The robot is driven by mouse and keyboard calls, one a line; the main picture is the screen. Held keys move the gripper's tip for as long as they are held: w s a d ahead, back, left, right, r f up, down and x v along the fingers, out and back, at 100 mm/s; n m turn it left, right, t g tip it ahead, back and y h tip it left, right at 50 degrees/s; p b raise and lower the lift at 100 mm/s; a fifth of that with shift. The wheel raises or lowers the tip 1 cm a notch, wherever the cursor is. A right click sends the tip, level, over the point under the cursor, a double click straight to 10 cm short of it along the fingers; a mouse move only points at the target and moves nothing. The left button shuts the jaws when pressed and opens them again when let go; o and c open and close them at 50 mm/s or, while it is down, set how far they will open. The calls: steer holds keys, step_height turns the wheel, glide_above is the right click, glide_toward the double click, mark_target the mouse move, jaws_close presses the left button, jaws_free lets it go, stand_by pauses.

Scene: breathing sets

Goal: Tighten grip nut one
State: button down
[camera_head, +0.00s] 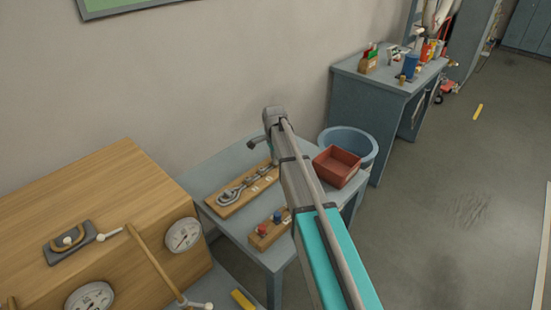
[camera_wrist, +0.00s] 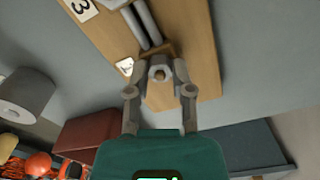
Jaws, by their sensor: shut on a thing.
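In the wrist view my gripper (camera_wrist: 159,79) has its two fingers on either side of a small grey nut (camera_wrist: 158,72), shut on it. The nut is at the end of a wooden board (camera_wrist: 195,55), beside a white label marked 1 (camera_wrist: 126,66). Another label, marked 3 (camera_wrist: 82,8), is farther up the board. Grey metal rods (camera_wrist: 148,25) lie beyond the nut. In the head view the wooden board (camera_head: 225,208) lies on the blue-grey table, but my arm hides its right end, the nut and the fingertips.
A red tray (camera_head: 337,167) and a small block with red and blue knobs (camera_head: 268,231) stand on the table (camera_head: 215,172). A blue tub (camera_head: 349,139) is behind. A wooden cabinet with gauges (camera_head: 110,195) is at left, a cluttered bench (camera_head: 360,100) at right.

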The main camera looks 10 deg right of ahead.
steer(key=shift+w, duration=0.2)
steer(key=c, duration=0.5)
jaws_free()
steer(key=shift+s, duration=0.1)
steer(key=shift+s, duration=0.1)
stand_by(0.4)
